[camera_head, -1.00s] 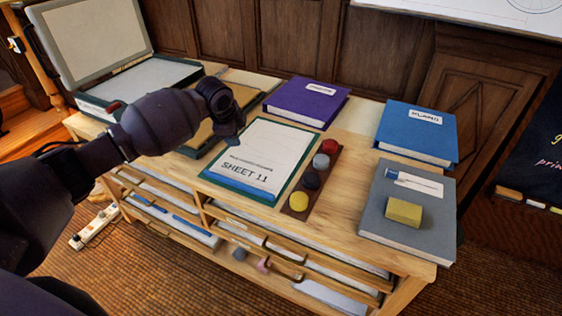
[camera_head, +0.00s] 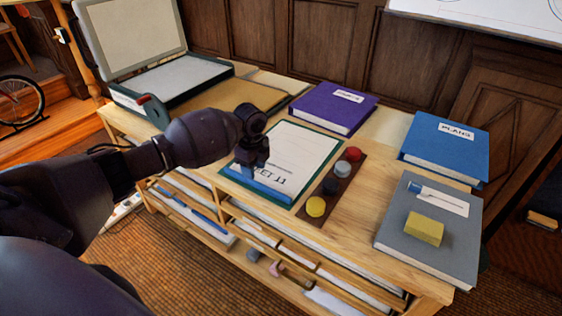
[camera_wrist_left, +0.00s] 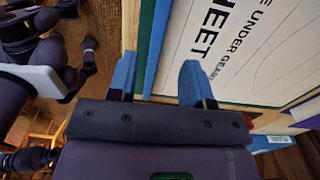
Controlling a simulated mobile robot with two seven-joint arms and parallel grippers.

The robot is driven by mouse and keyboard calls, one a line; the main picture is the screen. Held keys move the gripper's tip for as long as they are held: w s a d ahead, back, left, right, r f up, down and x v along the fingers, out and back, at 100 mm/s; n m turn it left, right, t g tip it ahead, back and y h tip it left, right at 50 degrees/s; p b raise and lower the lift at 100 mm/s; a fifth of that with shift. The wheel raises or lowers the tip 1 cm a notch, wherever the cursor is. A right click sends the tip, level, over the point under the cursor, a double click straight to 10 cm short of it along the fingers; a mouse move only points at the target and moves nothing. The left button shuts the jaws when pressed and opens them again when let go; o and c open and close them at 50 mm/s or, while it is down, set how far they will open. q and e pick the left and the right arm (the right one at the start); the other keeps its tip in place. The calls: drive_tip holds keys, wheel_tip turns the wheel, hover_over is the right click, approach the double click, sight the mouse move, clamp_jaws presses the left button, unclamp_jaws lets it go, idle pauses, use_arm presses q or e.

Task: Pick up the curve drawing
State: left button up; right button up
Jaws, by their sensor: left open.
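A white drawing sheet (camera_head: 303,150) with a blue title band lies flat on a green-edged board on the wooden cabinet top. My right gripper is not in view.
Right of the sheet, a brown strip (camera_head: 303,214) bears round red, grey, dark and yellow pieces. Purple (camera_head: 331,112) and blue (camera_head: 443,152) books lie behind. A grey book (camera_head: 395,225) carries a yellow block (camera_head: 425,230). An open case (camera_head: 165,78) stands at the back left.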

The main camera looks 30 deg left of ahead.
sight(256, 182)
use_arm(q)
drive_tip(key=f, duration=0.2)
drive_tip(key=f+b, duration=0.1)
drive_tip(key=f, duration=0.2)
drive_tip(key=shift+s+d, duration=0.2)
clamp_jaws()
